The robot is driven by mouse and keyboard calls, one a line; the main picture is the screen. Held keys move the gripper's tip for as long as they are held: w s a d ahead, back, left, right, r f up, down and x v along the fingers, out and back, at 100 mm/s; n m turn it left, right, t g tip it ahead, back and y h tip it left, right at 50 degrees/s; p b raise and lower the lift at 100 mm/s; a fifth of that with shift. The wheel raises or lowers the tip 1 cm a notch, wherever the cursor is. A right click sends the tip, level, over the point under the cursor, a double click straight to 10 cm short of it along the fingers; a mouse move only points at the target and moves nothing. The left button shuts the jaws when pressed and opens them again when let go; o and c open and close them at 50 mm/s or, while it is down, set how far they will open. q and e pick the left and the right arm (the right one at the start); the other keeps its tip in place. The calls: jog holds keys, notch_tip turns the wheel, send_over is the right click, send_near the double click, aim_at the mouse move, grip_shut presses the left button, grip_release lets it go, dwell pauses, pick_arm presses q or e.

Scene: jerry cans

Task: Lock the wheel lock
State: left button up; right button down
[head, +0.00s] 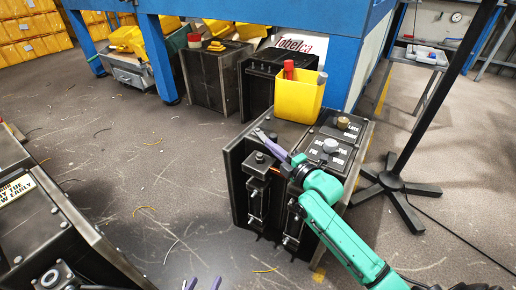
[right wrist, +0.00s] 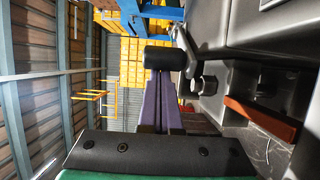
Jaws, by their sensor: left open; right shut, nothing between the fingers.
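A black metal box (head: 340,130) stands on the floor in the head view, with upright latch-like metal parts (head: 257,185) on its near side. I cannot tell for certain which part is the wheel lock. My right gripper (head: 266,139) reaches over the box's near upper edge, its purple fingers shut and empty. In the right wrist view its fingers (right wrist: 159,80) point at a black cylinder (right wrist: 158,56) beside a metal lever (right wrist: 187,52); I cannot tell whether they touch. My left gripper (head: 204,285) is at the bottom edge of the head view, fingertips apart and empty.
A yellow bin (head: 297,97) with red items stands on the box. Another dark metal box (head: 60,240) is at the lower left. A black stand (head: 396,185) is at the right. A blue workbench (head: 270,18) is behind. Scuffed floor (head: 150,180) is open at the left.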

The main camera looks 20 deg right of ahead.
pick_arm(q)
jog(key=shift+r+p, duration=0.3)
jog(key=shift+r, duration=0.1)
pick_arm(e)
jog(key=shift+w+d, duration=0.2)
jog(key=shift+d, duration=0.8)
jog(key=shift+w+d, duration=0.2)
jog(key=shift+d, duration=0.75)
pick_arm(q)
jog(key=shift+a, duration=0.1)
